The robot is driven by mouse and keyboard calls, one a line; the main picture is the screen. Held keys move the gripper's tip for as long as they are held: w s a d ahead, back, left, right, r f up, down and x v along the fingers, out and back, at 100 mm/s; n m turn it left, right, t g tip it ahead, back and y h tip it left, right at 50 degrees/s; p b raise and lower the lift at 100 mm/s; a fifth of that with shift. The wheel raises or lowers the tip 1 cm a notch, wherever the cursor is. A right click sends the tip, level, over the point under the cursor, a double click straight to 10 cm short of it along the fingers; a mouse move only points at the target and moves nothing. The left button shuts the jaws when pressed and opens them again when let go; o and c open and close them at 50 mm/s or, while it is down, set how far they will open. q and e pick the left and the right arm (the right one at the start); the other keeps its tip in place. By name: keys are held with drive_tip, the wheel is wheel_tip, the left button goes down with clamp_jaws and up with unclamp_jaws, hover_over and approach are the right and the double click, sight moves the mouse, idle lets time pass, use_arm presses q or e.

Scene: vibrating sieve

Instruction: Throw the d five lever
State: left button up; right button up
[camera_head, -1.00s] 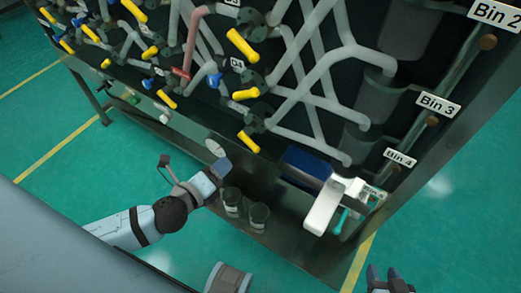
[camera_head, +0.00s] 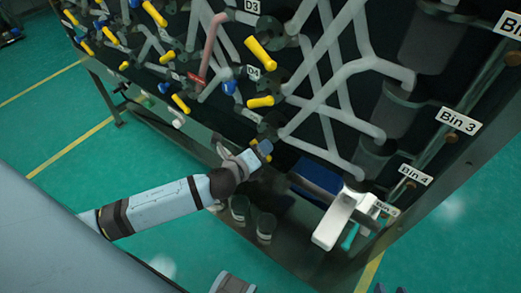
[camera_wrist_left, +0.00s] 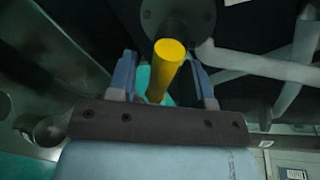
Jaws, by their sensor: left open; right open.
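The lowest yellow lever of the right-hand column, below the D4 label (camera_head: 254,72), is mostly hidden behind my left gripper (camera_head: 262,150) in the head view; its own label is not visible. In the left wrist view this yellow lever (camera_wrist_left: 166,66) stands between the two open blue fingers, with a gap on both sides, so it is not clamped. My right gripper (camera_head: 391,288) shows only its fingertips at the bottom edge, open and far from the levers.
Above are the D4 yellow lever (camera_head: 260,101) and D3 yellow lever (camera_head: 261,51). Grey pipes (camera_head: 325,115) run right of them. A white machine part (camera_head: 337,220) and two dark cups (camera_head: 240,208) sit on the lower shelf. Bin labels (camera_head: 457,120) line the right frame.

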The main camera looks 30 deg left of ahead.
use_arm(q)
drive_tip(key=shift+w, duration=0.15)
drive_tip(key=shift+c, duration=0.2)
drive_tip(key=c, duration=0.7)
drive_tip(key=shift+f, duration=0.1)
